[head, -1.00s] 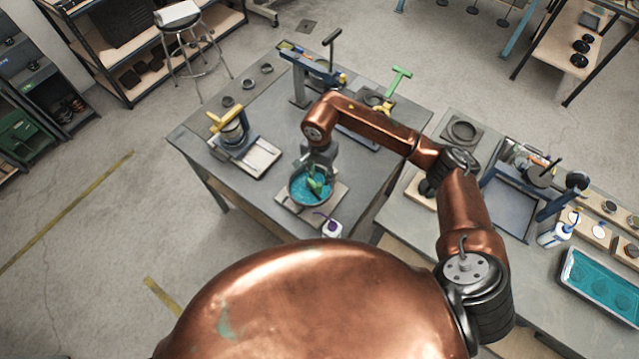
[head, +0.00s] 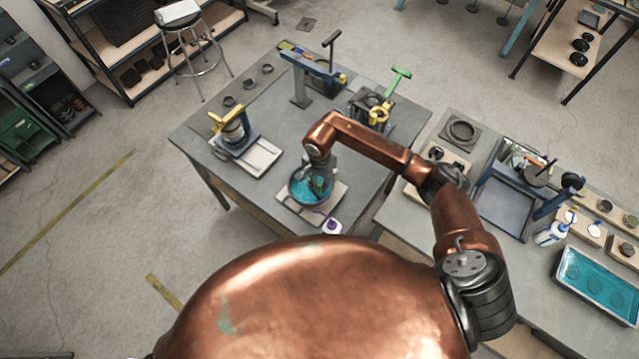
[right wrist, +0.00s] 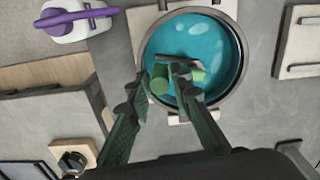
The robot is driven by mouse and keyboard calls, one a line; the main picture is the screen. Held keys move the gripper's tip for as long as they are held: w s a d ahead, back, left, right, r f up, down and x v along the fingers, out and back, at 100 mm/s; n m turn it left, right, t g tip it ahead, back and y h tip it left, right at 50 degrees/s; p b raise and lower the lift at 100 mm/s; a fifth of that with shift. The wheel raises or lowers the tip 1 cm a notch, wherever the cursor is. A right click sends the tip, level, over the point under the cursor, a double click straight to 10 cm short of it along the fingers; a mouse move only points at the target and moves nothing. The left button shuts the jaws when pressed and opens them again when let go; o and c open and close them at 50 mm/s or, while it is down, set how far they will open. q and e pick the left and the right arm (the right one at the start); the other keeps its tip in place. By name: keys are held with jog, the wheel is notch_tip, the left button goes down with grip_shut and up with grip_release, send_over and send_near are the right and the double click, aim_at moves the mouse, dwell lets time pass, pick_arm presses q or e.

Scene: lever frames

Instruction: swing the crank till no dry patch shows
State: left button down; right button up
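A round grey pan (head: 294,197) holds teal liquid and stands on a pale board on the near side of the left table. In the right wrist view the teal surface (right wrist: 220,62) looks even, with no dry patch where it shows. A green crank grip (right wrist: 160,80) is over the pan's middle; another green part shows beyond the right-hand finger. My right gripper (right wrist: 165,72) reaches down over the pan, its fingers closed around the grip. In the head view my wrist hides much of the crank (head: 319,183). My left gripper is not in view.
A yellow-handled device (head: 232,130) is to the left, a blue lever stand (head: 305,75) behind, and a green-handled device (head: 385,100) at the back right. A teal tray (head: 598,285) lies far right.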

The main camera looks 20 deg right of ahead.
grip_shut()
